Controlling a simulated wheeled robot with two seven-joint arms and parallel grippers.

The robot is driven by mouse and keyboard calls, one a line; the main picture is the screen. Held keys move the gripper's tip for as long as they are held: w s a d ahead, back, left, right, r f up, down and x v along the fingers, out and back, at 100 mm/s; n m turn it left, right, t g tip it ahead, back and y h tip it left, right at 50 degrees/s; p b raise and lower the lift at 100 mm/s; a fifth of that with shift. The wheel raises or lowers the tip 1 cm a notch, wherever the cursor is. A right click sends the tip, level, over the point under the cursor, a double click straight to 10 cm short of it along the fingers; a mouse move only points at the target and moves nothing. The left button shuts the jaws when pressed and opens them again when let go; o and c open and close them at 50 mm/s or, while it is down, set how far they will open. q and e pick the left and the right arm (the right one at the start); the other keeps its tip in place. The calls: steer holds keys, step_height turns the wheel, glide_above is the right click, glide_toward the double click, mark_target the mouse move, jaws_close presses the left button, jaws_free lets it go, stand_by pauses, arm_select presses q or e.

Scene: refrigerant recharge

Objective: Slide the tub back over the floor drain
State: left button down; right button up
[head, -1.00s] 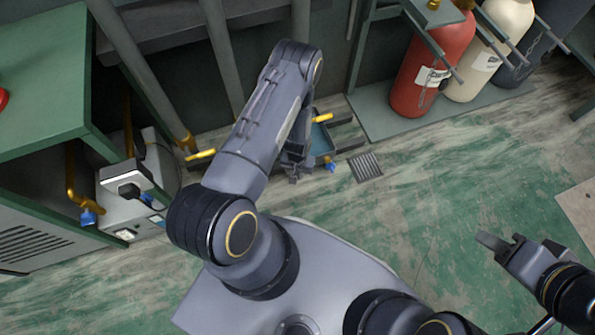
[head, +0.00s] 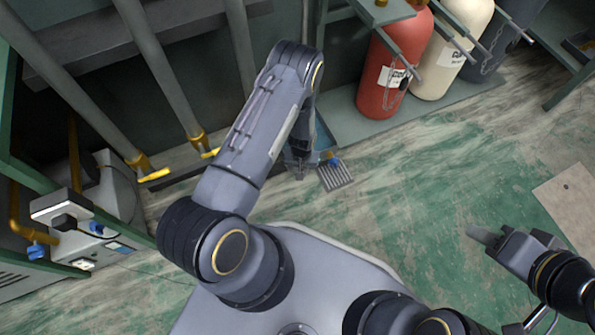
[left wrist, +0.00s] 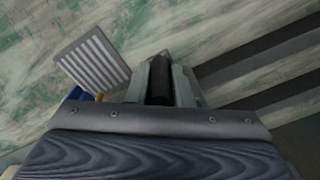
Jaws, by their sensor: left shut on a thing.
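The tub (head: 322,136) shows as a strip of blue beside my left arm in the head view. Most of it is hidden behind that arm. A small blue tap with a yellow part sits at its near side, at the drain's far edge. The floor drain (head: 337,177) is a slotted metal grate, largely uncovered, and it also shows in the left wrist view (left wrist: 93,62). My left gripper (head: 299,172) is low beside the drain, shut on a dark bar-like part (left wrist: 160,82), probably the tub's handle. My right gripper (head: 487,238) is off to the right, away from both.
Red (head: 384,80) and cream (head: 450,50) gas cylinders stand on a rack behind the drain. Pipes with yellow levers (head: 154,175) come down at the left. A grey machine (head: 85,225) sits at the far left. The green floor right of the drain is clear.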

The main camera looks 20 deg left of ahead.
arm_select(q)
steer(key=shift+w+d, duration=0.4)
steer(key=shift+w, duration=0.1)
steer(key=c, duration=1.3)
jaws_free()
steer(key=shift+w+d, duration=0.1)
steer(key=shift+r, duration=0.35)
step_height(320, 180, up, 7)
steer(key=p, duration=0.3)
